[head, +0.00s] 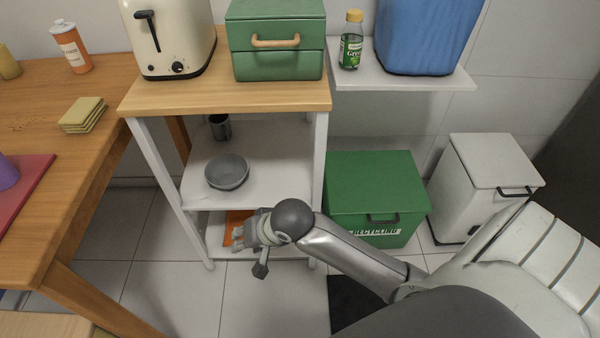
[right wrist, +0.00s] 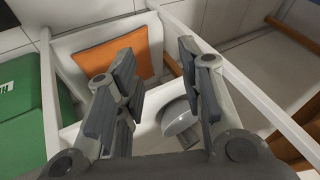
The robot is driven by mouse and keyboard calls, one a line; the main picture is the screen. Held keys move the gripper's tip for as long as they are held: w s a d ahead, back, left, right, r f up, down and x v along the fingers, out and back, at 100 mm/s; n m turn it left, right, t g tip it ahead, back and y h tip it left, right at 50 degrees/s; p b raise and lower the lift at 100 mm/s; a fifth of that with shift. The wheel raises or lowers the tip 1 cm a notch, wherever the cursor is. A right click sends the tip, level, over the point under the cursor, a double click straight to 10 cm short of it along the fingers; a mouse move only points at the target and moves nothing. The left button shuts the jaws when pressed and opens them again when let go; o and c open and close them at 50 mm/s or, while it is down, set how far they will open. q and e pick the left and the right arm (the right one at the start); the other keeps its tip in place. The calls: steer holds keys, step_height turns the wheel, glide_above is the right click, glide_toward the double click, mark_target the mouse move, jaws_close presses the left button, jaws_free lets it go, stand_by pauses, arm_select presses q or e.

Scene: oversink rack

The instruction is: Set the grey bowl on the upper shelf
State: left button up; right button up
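The grey bowl (head: 227,172) sits upright on the upper white shelf (head: 268,155) of the rack, beneath the wooden top. My right gripper (head: 239,236) is lower and in front of the rack, near the lower shelf, apart from the bowl. In the right wrist view, its two fingers (right wrist: 165,90) are spread apart with nothing between the tips. A rounded grey shape, apparently the bowl (right wrist: 180,118), shows beyond them, partly hidden by one finger. My left gripper is in neither view.
A dark metal cup (head: 220,127) stands behind the bowl. An orange item (head: 236,219) lies on the lower shelf, partly behind my gripper. A green recycling bin (head: 375,190) stands right of the rack. White rack posts (head: 318,160) flank the shelves. A wooden table (head: 75,160) is left.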

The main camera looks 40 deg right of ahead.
steer(key=s+d+n+h, duration=0.1)
steer(key=s+d+n, duration=0.1)
steer(key=s, duration=0.5)
steer(key=s+d+n, duration=0.3)
steer(key=s+n, duration=0.2)
steer(key=s, duration=0.2)
steer(key=shift+n+h, duration=0.3)
steer(key=shift+h, duration=0.1)
steer(key=shift+w, duration=0.1)
